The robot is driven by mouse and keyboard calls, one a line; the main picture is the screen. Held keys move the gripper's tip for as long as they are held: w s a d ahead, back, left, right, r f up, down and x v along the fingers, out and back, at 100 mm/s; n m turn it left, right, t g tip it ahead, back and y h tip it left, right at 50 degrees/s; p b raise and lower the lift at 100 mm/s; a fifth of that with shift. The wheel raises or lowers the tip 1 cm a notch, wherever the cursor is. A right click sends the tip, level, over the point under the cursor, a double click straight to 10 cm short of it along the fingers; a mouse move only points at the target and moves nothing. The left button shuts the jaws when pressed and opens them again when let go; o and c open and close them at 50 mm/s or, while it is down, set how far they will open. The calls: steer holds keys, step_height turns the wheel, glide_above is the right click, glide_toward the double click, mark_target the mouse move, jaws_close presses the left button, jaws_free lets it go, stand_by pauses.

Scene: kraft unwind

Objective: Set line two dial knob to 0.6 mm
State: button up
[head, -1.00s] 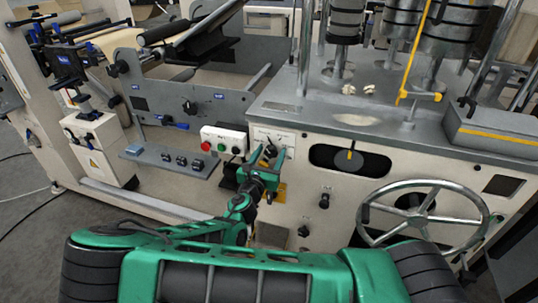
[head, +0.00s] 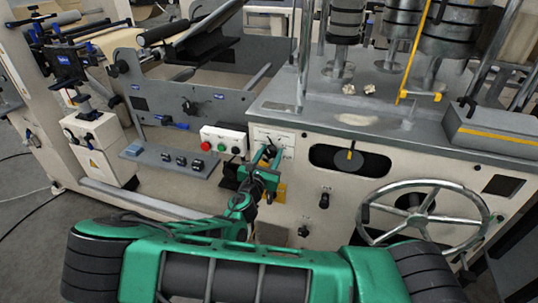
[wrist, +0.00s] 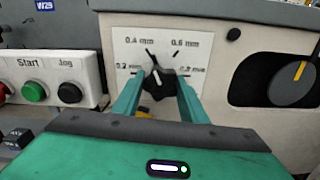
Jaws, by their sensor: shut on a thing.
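The line two dial knob (wrist: 158,80) is black and sits on a white plate (wrist: 120,50) marked 0.2, 0.4, 0.6 and 0.8 mm in the wrist view. A small white mark shows on the knob's front. The knob's narrow upper part leans up and left, toward the 0.4 mm side, but its exact setting is hard to read. My gripper (wrist: 158,88) is shut on the knob, with one green finger on each side. In the head view my gripper (head: 268,158) reaches the plate and largely hides the knob.
A control box with red, green and black buttons (head: 222,142) stands just left of the plate. A slotted dial (head: 349,160) and a large handwheel (head: 424,212) are to the right. Small black knobs (head: 324,200) are below right.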

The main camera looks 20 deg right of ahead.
steer(key=m, duration=0.5)
steer(key=shift+w+a, duration=0.1)
steer(key=m, duration=0.5)
steer(key=shift+r, duration=0.1)
steer(key=shift+m, duration=0.4)
steer(key=o, duration=1.1)
steer(key=shift+c, duration=0.2)
steer(key=shift+r, duration=0.1)
